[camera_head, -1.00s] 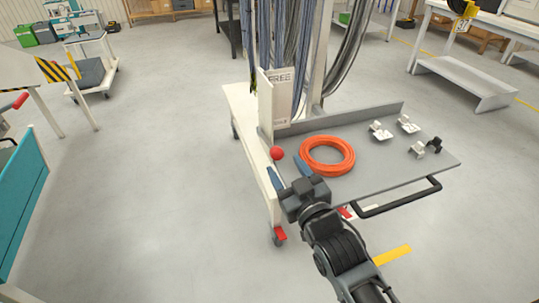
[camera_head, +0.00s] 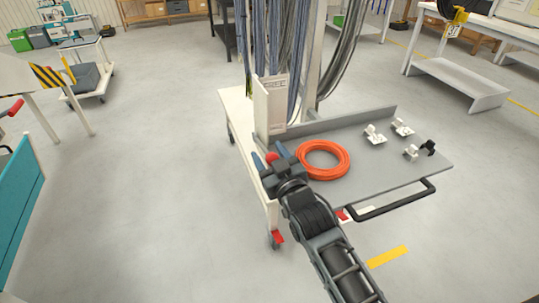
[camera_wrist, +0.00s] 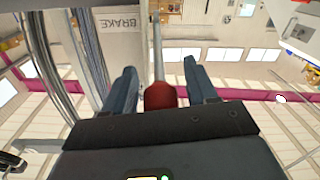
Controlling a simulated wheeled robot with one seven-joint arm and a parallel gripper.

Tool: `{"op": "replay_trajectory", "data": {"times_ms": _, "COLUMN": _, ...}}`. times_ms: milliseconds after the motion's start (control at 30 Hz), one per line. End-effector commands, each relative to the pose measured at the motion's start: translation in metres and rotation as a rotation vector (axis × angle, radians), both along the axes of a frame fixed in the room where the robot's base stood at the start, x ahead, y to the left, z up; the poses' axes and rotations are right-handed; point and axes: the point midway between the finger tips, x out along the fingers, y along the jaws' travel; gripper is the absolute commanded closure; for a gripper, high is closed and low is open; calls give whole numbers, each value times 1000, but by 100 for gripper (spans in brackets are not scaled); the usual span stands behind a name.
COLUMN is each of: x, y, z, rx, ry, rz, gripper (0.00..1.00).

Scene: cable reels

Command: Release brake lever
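The brake lever shows in the wrist view as a pale rod (camera_wrist: 157,48) ending in a red knob (camera_wrist: 160,97). In the head view the red knob (camera_head: 272,157) is beside the upright white label plate (camera_head: 270,106) on the trolley, partly hidden by my gripper. My gripper (camera_head: 270,155) is open around the knob. In the wrist view its two blue fingers (camera_wrist: 159,72) stand on either side of the knob, with a visible gap on each side. A panel there reads BRAKE (camera_wrist: 117,23), upside down.
An orange cable coil (camera_head: 322,160) lies on the grey tray (camera_head: 350,188) just right of my gripper. Several small white and black clips (camera_head: 402,127) lie beyond it. A black handle (camera_head: 395,204) runs along the tray's front. Hanging cables (camera_head: 283,45) rise behind the plate.

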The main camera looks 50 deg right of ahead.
Motion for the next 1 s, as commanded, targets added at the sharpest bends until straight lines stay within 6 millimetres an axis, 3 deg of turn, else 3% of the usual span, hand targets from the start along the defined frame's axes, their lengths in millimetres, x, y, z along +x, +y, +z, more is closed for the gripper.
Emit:
{"op": "replay_trajectory", "data": {"times_ms": 67, "x": 0, "y": 0, "z": 0, "rx": 0, "ry": 0, "rz": 0, "gripper": 51}}
{"op": "replay_trajectory", "data": {"times_ms": 567, "x": 0, "y": 1, "z": 0, "rx": 0, "ry": -1, "rz": 1, "gripper": 99}}
{"op": "replay_trajectory", "data": {"times_ms": 833, "x": 0, "y": 1, "z": 1, "rx": 0, "ry": -1, "rz": 1, "gripper": 100}}
{"op": "replay_trajectory", "data": {"times_ms": 1000, "x": 6, "y": -3, "z": 22, "rx": -3, "ry": -5, "rz": 2, "gripper": 100}}
